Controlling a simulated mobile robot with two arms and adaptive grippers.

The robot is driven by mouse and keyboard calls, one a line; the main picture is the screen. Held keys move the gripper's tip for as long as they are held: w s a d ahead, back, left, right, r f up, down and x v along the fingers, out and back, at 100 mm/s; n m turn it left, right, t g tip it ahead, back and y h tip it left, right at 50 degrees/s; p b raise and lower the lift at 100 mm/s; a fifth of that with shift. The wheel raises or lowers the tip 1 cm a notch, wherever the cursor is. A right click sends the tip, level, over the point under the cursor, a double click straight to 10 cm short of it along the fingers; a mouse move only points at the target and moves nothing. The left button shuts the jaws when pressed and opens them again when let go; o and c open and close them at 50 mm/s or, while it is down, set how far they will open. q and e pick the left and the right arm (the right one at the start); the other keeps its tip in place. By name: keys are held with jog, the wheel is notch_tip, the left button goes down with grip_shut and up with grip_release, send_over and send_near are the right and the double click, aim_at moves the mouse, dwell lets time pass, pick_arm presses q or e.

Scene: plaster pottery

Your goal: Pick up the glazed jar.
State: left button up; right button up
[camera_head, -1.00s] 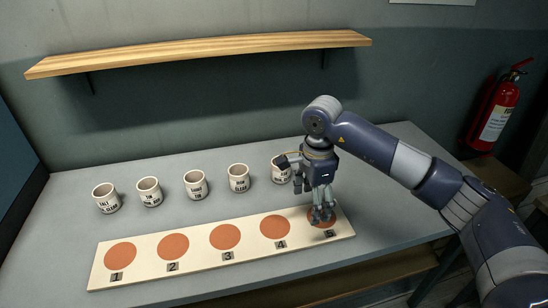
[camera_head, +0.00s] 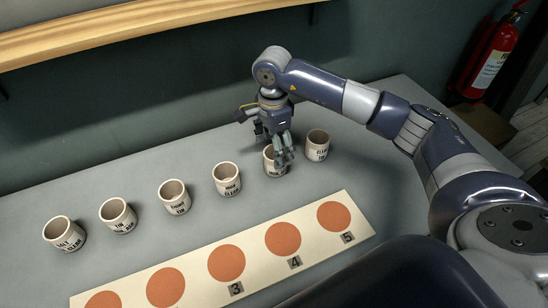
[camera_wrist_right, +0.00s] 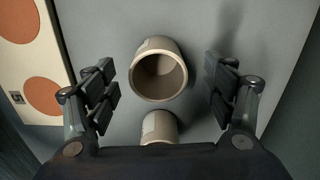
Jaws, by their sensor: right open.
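Several pale cups or jars with dark lettering stand upright in a row on the table. They include one marked SALT CLEAR (camera_head: 64,233), further jars (camera_head: 118,216) (camera_head: 174,197) (camera_head: 227,179), one partly behind my gripper (camera_head: 270,168), and one at the right end (camera_head: 317,146). I cannot tell which is the glazed jar. My right gripper (camera_head: 283,158) is open above the jar partly behind it. In the right wrist view, an empty-looking jar (camera_wrist_right: 160,75) shows between the spread fingers, apart from both. A second jar (camera_wrist_right: 160,127) shows nearer the palm. My left gripper is not in view.
A cream board (camera_head: 255,266) with orange discs and number tags lies in front of the jars. A wooden shelf (camera_head: 120,24) hangs on the wall behind. A fire extinguisher (camera_head: 490,60) is at the far right. The table (camera_head: 395,190) is clear right of the board.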

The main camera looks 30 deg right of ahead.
jog(key=shift+f, duration=0.45)
jog(key=f, duration=0.1)
jog(key=f+p, duration=0.1)
jog(key=f, duration=0.1)
jog(key=f+p, duration=0.1)
jog(key=shift+s+d+f, duration=0.2)
jog(key=shift+d+f, duration=0.1)
jog(key=shift+f, duration=0.4)
jog(key=shift+w+f, duration=0.1)
jog(key=shift+c, duration=0.2)
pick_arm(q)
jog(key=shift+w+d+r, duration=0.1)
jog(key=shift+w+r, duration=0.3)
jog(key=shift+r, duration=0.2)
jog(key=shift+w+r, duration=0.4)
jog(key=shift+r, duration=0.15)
pick_arm(e)
jog(key=c, duration=1.2)
